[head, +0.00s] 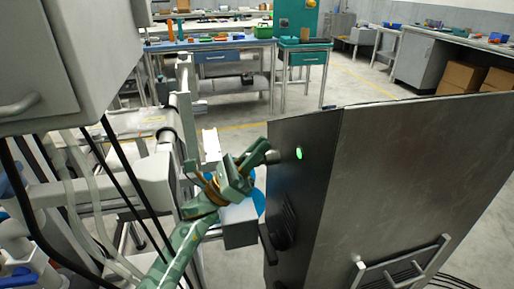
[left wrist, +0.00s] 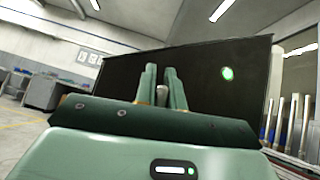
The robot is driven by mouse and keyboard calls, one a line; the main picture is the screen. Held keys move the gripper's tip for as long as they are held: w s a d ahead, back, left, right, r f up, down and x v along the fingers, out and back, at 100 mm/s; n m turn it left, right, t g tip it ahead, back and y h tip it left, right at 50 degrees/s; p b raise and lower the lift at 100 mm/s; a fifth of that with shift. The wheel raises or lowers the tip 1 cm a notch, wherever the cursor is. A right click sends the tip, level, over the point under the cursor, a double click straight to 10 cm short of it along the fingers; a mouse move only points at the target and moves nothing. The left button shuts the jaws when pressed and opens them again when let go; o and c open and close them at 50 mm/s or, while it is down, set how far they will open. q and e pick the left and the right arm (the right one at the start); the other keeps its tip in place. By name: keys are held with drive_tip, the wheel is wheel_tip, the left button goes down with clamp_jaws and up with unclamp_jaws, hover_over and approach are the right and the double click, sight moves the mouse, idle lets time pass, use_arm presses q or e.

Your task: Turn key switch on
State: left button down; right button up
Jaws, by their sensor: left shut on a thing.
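A dark grey cabinet (head: 330,165) stands at the right in the head view. Its dark front panel faces my left arm and carries a lit green lamp (head: 298,153). The lamp also shows in the left wrist view (left wrist: 228,73). My left gripper (head: 266,152) is at the panel, left of the lamp. In the left wrist view, its two fingers are shut on a small light metal piece, the key switch (left wrist: 162,91), against the dark panel. The fingers hide much of it, so its turn angle cannot be told. My right gripper is not in view.
A black handle (head: 283,222) sits lower on the cabinet panel, and a metal bar handle (head: 400,268) is on its side. A grey box (head: 50,60) with hoses below it stands at the left. Workbenches (head: 215,43) stand at the back, with open floor between.

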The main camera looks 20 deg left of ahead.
use_arm(q)
drive_tip(key=shift+r+n+t+y+p, duration=0.25)
drive_tip(key=shift+n+t+y+p, duration=0.1)
drive_tip(key=shift+n+t+y, duration=0.45)
drive_tip(key=shift+w+a+f+n+t+y+p, duration=0.15)
drive_tip(key=shift+w+f+n+t+y+p, duration=0.15)
drive_tip(key=shift+n+y+p, duration=2.2)
drive_tip(key=shift+w+a+f+n+t+y+p, duration=0.25)
drive_tip(key=shift+n+y+p, duration=1.45)
drive_tip(key=shift+n, duration=1.45)
drive_tip(key=shift+w+a+f+n+t+y+p, duration=0.1)
drive_tip(key=shift+w+f+n+t+y+p, duration=0.2)
drive_tip(key=shift+n+y+p, duration=1.95)
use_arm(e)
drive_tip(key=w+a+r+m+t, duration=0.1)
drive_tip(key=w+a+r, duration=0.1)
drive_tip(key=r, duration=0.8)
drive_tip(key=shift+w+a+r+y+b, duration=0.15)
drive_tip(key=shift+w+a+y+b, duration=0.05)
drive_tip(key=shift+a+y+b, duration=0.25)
use_arm(q)
drive_tip(key=shift+s+n, duration=0.15)
drive_tip(key=shift+n, duration=0.45)
drive_tip(key=c, duration=1.5)
unclamp_jaws()
